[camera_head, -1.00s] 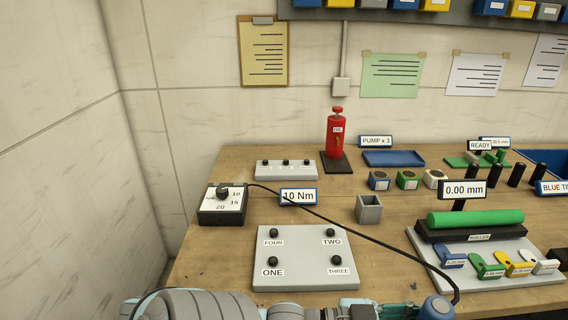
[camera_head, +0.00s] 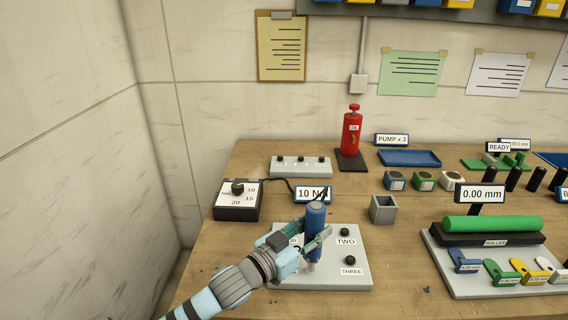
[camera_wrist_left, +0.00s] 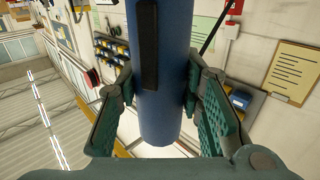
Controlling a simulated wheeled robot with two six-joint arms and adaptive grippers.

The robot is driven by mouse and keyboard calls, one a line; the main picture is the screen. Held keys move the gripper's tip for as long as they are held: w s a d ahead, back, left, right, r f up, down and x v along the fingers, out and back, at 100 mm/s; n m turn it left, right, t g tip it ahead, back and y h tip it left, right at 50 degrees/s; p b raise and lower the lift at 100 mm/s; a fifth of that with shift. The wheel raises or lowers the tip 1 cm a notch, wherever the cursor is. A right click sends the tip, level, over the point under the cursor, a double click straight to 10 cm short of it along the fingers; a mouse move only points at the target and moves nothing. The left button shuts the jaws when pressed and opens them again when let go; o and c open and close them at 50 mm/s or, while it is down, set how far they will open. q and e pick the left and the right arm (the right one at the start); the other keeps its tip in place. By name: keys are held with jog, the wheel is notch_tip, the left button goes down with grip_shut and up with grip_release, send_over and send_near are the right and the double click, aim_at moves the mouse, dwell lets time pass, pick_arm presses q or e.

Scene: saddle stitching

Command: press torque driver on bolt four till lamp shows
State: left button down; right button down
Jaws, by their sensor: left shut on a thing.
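My left gripper (camera_head: 318,240) is shut on the blue torque driver (camera_head: 316,216), which stands nearly upright over the light grey bolt plate (camera_head: 352,284). Its lower end shows near the middle of the plate; I cannot tell whether it touches. In the left wrist view, the driver (camera_wrist_left: 162,80) lies between the green finger pads. Bolt TWO (camera_head: 344,232) and bolt THREE (camera_head: 350,260) are visible. My right gripper is out of view.
The dial box (camera_head: 237,200) stands left of the plate, with a black cable running towards the driver. A 10 Nm sign (camera_head: 304,194) stands behind the driver. A grey open box (camera_head: 383,210) and the roller stand (camera_head: 490,272) are to the right.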

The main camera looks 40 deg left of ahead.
pick_arm(q)
jog(key=w+a+r+n+y+p, duration=0.1)
jog(key=w+a+r+n+y, duration=0.25)
jog(key=a, duration=0.35)
jog(key=w+a+r+n+y, duration=0.2)
jog(key=w+a+r+y, duration=0.1)
jog(key=w+a+y, duration=0.3)
notch_tip(320, 180, down, 6)
jog(key=s+h+b, duration=0.1)
jog(key=b, duration=0.4)
jog(key=shift+s+a+g+b, duration=0.2)
jog(key=shift+a+g+b, duration=0.15)
jog(key=shift+g, duration=0.05)
jog(key=shift+d, duration=0.1)
jog(key=shift+s+f, duration=0.1)
jog(key=shift+f, duration=0.15)
jog(key=shift+p, duration=0.35)
dwell(0.6)
